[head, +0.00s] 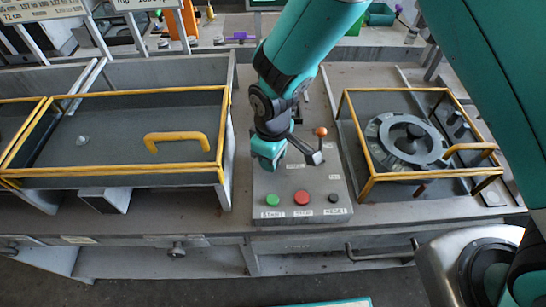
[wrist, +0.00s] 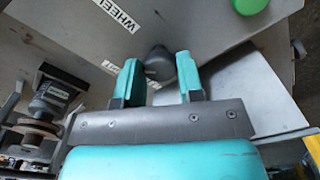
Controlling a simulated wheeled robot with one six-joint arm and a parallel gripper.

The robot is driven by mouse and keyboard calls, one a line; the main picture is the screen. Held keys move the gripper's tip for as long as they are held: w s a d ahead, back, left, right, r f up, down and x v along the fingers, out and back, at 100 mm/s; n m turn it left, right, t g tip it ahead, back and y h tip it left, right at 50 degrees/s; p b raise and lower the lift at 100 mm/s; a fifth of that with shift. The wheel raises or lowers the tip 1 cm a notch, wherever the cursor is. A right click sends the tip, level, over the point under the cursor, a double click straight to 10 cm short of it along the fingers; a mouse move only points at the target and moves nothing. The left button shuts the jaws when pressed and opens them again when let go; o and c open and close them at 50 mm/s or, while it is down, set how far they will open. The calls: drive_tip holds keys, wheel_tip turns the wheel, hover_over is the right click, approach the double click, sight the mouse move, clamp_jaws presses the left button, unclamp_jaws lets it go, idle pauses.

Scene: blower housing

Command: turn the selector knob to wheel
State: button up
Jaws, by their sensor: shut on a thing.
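The selector knob (wrist: 157,64) is a dark grey rounded piece on the grey control panel (head: 262,180). In the wrist view it sits between the two teal fingers of my gripper (wrist: 158,75), which is shut on it. In the head view my gripper (head: 270,158) is down at the panel's left side and hides the knob. A white label reading WHEEL (wrist: 117,14) lies beyond the knob, up and to the left in the wrist view. A second label (wrist: 117,70) is partly covered by the left finger. The knob's pointing direction cannot be made out.
The panel also bears green (head: 271,200), red (head: 301,197) and black (head: 333,198) buttons along its front, and an orange-tipped lever (head: 320,131). A yellow-framed guard (head: 365,187) over a wheel stands right; a yellow-edged box (head: 120,175) stands left.

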drive_tip(key=m+b, duration=0.1)
drive_tip(key=m, duration=0.3)
drive_tip(key=shift+m, duration=0.3)
drive_tip(key=shift+m+b, duration=0.3)
drive_tip(key=shift+m, duration=1.6)
drive_tip(key=o, duration=0.9)
drive_tip(key=shift+r, duration=0.1)
wheel_tip(320, 180, up, 17)
drive_tip(key=b, duration=0.2)
drive_tip(key=shift+r+b, duration=0.15)
drive_tip(key=shift+b, duration=0.2)
drive_tip(key=s+d+r+n+y, duration=0.1)
drive_tip(key=s+d, duration=0.3)
drive_tip(key=s, duration=0.1)
drive_tip(key=s+d+r+n+y, duration=0.1)
drive_tip(key=s+d+r+n, duration=0.1)
drive_tip(key=s, duration=0.4)
drive_tip(key=s+d+r+n+y, duration=0.1)
drive_tip(key=s+d+y, duration=0.1)
drive_tip(key=s+d, duration=0.3)
drive_tip(key=shift+s+d+r, duration=0.15)
drive_tip(key=shift+d, duration=0.2)
